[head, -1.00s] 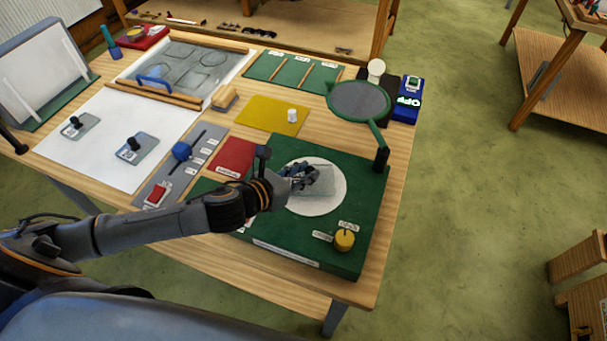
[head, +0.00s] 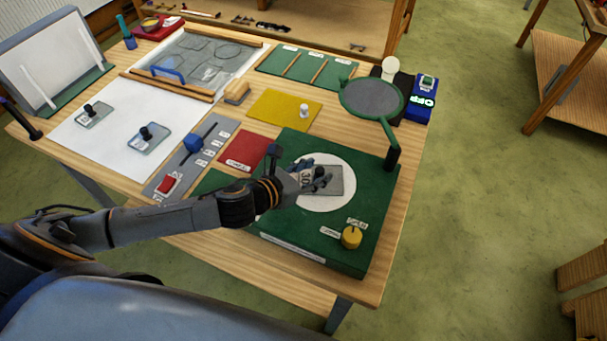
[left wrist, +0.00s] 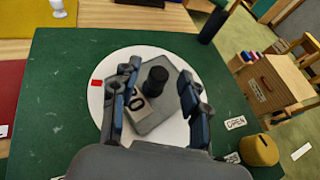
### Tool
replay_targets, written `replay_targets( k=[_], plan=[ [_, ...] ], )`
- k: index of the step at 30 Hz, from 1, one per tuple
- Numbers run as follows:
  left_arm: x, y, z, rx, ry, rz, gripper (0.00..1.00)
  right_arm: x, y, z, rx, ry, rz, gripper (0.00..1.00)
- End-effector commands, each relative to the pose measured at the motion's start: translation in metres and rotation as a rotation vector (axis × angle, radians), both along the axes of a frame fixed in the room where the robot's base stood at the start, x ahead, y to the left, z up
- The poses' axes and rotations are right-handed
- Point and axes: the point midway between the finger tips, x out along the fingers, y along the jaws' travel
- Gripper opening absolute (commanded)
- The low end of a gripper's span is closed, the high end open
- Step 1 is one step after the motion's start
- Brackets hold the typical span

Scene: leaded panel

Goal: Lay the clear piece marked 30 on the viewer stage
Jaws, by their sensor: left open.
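The clear piece marked 30 (head: 335,180) is a grey see-through plate with a black knob. It lies on the white round stage (head: 315,204) of the green viewer base (head: 290,227). In the left wrist view, the piece (left wrist: 168,122) shows on the white disc (left wrist: 118,68), its knob (left wrist: 154,80) upright between the fingers. My left gripper (head: 312,174) is over the piece, its two fingers apart on either side of the knob; it also shows in the left wrist view (left wrist: 158,92). The fingers hide part of the piece. My right gripper is not in view.
A yellow dial (head: 351,237) stands at the base's front right corner. A round lens on a green arm (head: 392,152) rises at the back right. Two more knobbed clear pieces (head: 150,138) (head: 94,115) lie on the white sheet at the left.

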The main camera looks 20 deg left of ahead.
Motion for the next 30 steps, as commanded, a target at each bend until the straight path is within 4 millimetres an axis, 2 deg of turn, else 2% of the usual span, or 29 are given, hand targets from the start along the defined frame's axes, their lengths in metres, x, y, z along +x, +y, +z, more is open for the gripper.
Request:
replay_targets(
  k=[5,15,21,30],
  plan=[
    [-0.019,0.01,0.006,0.005,0.0,0.0,0.45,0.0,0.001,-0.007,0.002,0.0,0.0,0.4],
    [-0.078,0.035,0.032,0.006,0.003,-0.003,0.45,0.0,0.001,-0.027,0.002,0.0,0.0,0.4],
    [-0.095,0.044,0.041,0.004,0.002,0.001,0.45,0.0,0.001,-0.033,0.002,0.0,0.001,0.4],
    [-0.101,0.046,0.047,0.0,-0.001,0.0,0.45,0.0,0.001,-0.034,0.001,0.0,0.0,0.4]
  ],
)
